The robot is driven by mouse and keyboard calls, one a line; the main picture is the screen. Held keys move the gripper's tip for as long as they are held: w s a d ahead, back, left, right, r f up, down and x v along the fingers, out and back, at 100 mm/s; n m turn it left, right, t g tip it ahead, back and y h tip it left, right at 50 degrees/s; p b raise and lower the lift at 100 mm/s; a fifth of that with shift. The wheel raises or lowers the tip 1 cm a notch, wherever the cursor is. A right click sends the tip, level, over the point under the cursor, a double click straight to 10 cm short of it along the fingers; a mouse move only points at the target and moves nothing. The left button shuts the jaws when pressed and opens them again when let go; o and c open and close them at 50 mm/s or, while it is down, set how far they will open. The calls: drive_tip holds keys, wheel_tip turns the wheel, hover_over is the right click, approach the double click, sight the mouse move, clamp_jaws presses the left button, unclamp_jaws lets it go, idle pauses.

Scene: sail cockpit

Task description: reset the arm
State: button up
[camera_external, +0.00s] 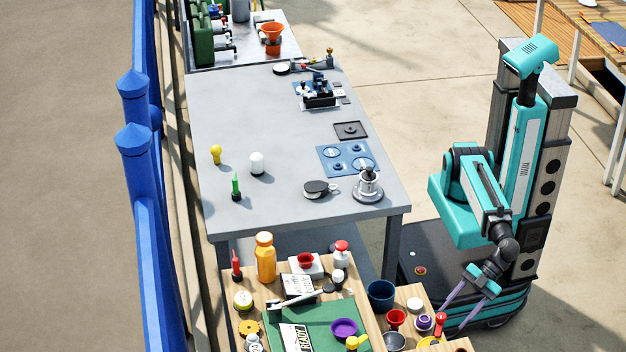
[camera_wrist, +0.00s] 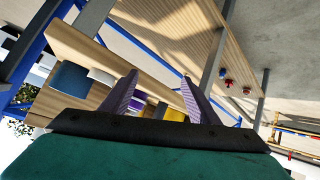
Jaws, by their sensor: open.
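My gripper (camera_external: 457,313) is at the lower right of the external view, at the end of my teal arm, which is folded down beside its column. Its two purple fingers are spread apart and point down and left, close to the right end of the wooden table. In the wrist view my gripper (camera_wrist: 159,78) shows both fingers apart with nothing held between them. Behind the fingers are a blue cup (camera_wrist: 70,77) and blurred purple and yellow things on wood.
The wooden table (camera_external: 374,325) holds a dark blue pot (camera_external: 381,295), a red cup (camera_external: 396,319), an orange bottle (camera_external: 265,257) and a green board (camera_external: 318,322). Open floor lies behind my base.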

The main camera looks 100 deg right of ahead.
drive_tip(key=s+d+f+n+g+h+p, duration=0.35)
drive_tip(key=d+f+p, duration=0.35)
drive_tip(key=d+p, duration=0.25)
drive_tip(key=s+d+f+n+g+h+p, duration=0.3)
drive_tip(key=s+d+f+h+p, duration=0.15)
drive_tip(key=d+f+p, duration=0.45)
drive_tip(key=s+d+r+n+g+h+p, duration=0.2)
drive_tip(key=s+d+r+g+p, duration=0.15)
drive_tip(key=s+d+p, duration=0.7)
drive_tip(key=s+d+r+n+g+h+p, duration=0.25)
drive_tip(key=s+d+g+p, duration=0.4)
drive_tip(key=d, duration=0.75)
drive_tip(key=w+d+f+m+y+b, duration=0.25)
drive_tip(key=w+f+m, duration=0.25)
drive_tip(key=w, duration=0.3)
drive_tip(key=w+d+f+m+y+b, duration=0.2)
drive_tip(key=w+f+m+y+b, duration=0.15)
drive_tip(key=w+f+m, duration=0.35)
drive_tip(key=w+d+f+m+y+b, duration=0.1)
drive_tip(key=w+d+f+m+b, duration=0.1)
drive_tip(key=d, duration=0.4)
drive_tip(key=w+d+f+m+t+y+b, duration=0.1)
drive_tip(key=w+d+f+m+b, duration=0.2)
drive_tip(key=w+d+m, duration=0.2)
drive_tip(key=shift+w+d+b, duration=0.4)
drive_tip(key=shift+w+d, duration=0.45)
drive_tip(key=shift+d, duration=0.05)
